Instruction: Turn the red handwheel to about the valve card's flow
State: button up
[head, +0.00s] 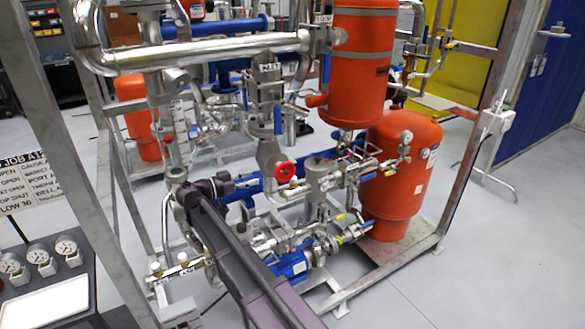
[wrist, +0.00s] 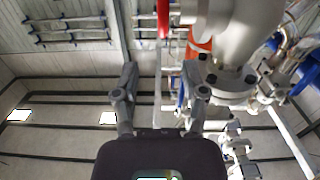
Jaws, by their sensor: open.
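The red handwheel (head: 285,172) sits on the pipework near the middle of the skid in the head view. In the wrist view a thin red piece (wrist: 163,18) at the top, beyond the fingertips, may be its rim seen edge-on. My gripper (wrist: 160,78) is open, its two fingers apart with nothing between them. In the head view my arm reaches up to the left of the handwheel, and I cannot make out the fingers there. The valve card (head: 28,180) at the left edge is partly cut off; its last line seems to read "FLOW 30".
Pipes and a grey flanged valve body (wrist: 232,80) stand close to the right of my gripper. Orange tanks (head: 398,180) and a steel frame post (head: 470,130) are at the right. Several gauges (head: 42,258) stand on a bench at the left. Floor is clear at the lower right.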

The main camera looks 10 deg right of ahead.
aim_at(278, 166)
jog(key=shift+a+r+m+h, duration=0.3)
jog(key=shift+a+r, duration=0.15)
jog(key=shift+a, duration=0.3)
jog(key=shift+d, duration=0.25)
jog(key=x, duration=1.3)
jog(key=shift+w+d, duration=0.25)
jog(key=shift+d, duration=0.05)
grip_shut()
